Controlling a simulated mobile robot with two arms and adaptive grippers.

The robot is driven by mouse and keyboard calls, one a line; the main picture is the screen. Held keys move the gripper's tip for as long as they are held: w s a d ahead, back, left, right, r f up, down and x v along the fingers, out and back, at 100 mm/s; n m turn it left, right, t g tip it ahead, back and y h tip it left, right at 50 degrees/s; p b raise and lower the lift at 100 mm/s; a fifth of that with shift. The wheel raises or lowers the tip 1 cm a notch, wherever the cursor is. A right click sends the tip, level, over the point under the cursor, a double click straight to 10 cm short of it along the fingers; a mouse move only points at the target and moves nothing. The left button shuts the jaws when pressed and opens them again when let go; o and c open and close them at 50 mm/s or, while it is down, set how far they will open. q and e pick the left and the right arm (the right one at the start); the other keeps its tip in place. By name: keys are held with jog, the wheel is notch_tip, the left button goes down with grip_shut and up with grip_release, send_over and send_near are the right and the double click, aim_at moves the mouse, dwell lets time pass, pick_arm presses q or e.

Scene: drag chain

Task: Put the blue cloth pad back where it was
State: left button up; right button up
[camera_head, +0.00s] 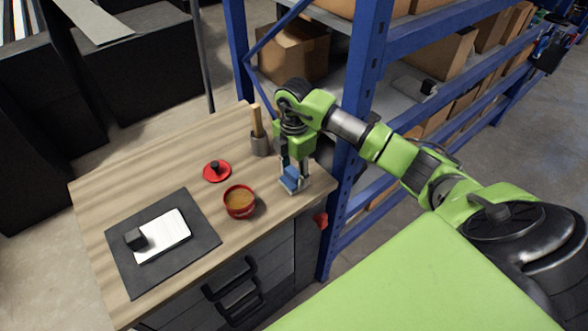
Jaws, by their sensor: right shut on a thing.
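The blue cloth pad (290,179) is between the fingers of my right gripper (294,184). The gripper points down over the right end of the wooden table (160,167), near the table's right edge. It is shut on the pad, and the fingers and the gripper body hide part of it. I cannot tell whether the pad touches the table top. My left gripper is not in view.
A red bowl (239,202) with brownish contents stands left of the gripper. A red lid (216,171) with a black knob lies behind it. A grey holder (260,144) with a wooden handle stands behind the gripper. A dark mat (190,258) bears white paper and a black block. Blue shelving (352,130) stands close right.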

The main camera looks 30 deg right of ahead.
aim_at(294, 171)
jog(key=shift+f, duration=0.1)
jog(key=o, duration=1.1)
jog(key=shift+r+b, duration=1.5)
jog(key=shift+r, duration=4.65)
